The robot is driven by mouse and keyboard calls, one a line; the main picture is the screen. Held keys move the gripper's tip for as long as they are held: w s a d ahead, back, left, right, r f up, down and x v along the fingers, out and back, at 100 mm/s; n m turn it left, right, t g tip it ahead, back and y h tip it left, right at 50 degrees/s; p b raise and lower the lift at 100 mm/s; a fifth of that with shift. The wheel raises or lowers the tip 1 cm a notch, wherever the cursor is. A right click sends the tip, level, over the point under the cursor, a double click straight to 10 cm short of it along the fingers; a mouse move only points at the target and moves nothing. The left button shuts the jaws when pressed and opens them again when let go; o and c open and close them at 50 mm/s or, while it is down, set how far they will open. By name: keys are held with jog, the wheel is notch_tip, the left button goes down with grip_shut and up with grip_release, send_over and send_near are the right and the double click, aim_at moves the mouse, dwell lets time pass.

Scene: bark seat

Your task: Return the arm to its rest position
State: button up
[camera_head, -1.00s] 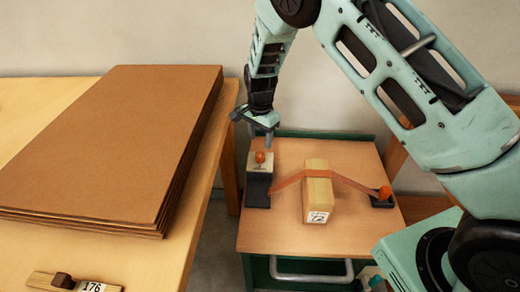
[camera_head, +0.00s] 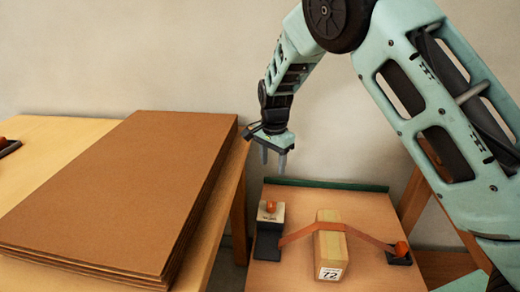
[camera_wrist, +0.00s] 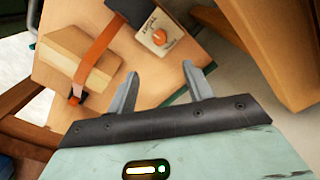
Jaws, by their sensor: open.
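My gripper (camera_head: 273,160) is open and empty. It hangs in the air above the back left part of a small wooden-topped table (camera_head: 350,201), clear of everything on it. In the wrist view my gripper (camera_wrist: 160,85) shows two grey fingers spread apart with nothing between them. My arm rises from the right and bends over at the top of the head view.
A wood block (camera_head: 330,257) labelled 72 lies under an orange strap (camera_head: 365,238). The strap runs from a dark holder with an orange knob (camera_head: 271,206) to another knob (camera_head: 401,248). Brown sheets (camera_head: 125,190) lie stacked on the left table (camera_head: 55,128).

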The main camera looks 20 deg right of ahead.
jog(key=s+a+r+n+y+p, duration=0.1)
jog(key=s+a+r+n, duration=0.25)
jog(key=s, duration=0.35)
jog(key=s+a+r+n+p, duration=0.1)
jog(key=s+a+r+n, duration=0.15)
jog(key=s+r, duration=0.35)
jog(key=s+a+r+n+y+p, duration=0.1)
jog(key=s+a+r+n, duration=0.25)
jog(key=s, duration=0.45)
jog(key=s+d+r+n+h+p, duration=0.1)
jog(key=s+d+r+n, duration=0.1)
jog(key=s+n, duration=0.8)
jog(key=s+d, duration=0.1)
jog(key=s, duration=0.5)
jog(key=shift+p, duration=0.3)
